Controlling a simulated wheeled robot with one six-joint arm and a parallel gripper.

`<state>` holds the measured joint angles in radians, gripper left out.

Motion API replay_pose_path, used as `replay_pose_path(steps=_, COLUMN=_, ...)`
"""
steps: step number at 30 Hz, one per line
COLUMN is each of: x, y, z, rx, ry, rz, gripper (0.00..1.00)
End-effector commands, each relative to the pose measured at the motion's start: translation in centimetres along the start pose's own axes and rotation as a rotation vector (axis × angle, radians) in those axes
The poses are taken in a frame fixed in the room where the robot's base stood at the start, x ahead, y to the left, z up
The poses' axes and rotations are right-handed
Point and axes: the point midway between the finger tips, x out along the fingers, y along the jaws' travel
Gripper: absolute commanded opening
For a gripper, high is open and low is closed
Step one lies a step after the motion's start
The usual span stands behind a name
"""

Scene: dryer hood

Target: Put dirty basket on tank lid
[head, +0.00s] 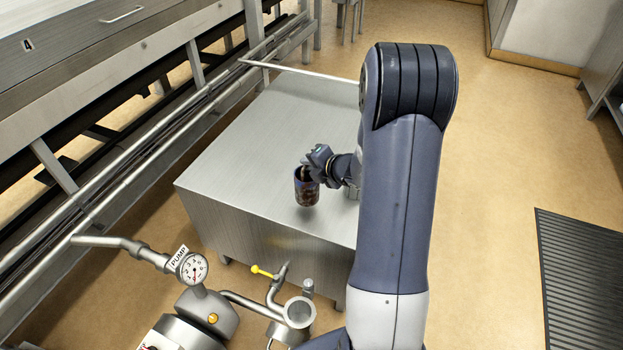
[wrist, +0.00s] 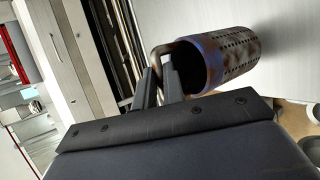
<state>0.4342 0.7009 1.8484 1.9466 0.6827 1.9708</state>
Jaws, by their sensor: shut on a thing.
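The dirty basket (head: 306,188) is a small dark cylinder with brown stains and a blue rim. In the wrist view the basket (wrist: 232,55) shows a perforated wall and a dark open mouth. My gripper (head: 311,168) is shut on the basket's handle at the rim, as the wrist view shows my gripper's fingers (wrist: 160,82) around it. The tank lid (head: 260,130) is the broad flat metal top under the basket in the head view. The basket is over the lid near its front edge; I cannot tell whether it touches.
A pump with a gauge (head: 193,268) and a yellow-handled valve (head: 263,271) stand in front of the tank. Metal pipes and rails (head: 150,170) run along the left. A dark floor mat (head: 585,280) lies at the right. The lid's left and rear parts are clear.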

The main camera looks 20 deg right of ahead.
Motion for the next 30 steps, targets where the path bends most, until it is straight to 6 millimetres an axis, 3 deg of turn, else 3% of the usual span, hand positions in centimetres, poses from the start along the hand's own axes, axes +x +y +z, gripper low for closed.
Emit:
replay_pose_path(steps=8, x=1.9, y=-3.0, z=-0.8, rx=0.001, ry=0.001, rz=0.001, gripper=0.00)
replay_pose_path(steps=21, x=2.2, y=-3.5, z=-0.9, rx=0.000, ry=-0.001, rz=0.001, gripper=0.00)
replay_pose_path(steps=22, x=2.1, y=-3.5, z=-0.9, rx=0.000, ry=-0.001, rz=0.001, gripper=0.12)
replay_pose_path(steps=30, x=2.1, y=-3.4, z=-0.9, rx=0.000, ry=-0.001, rz=0.001, gripper=0.32)
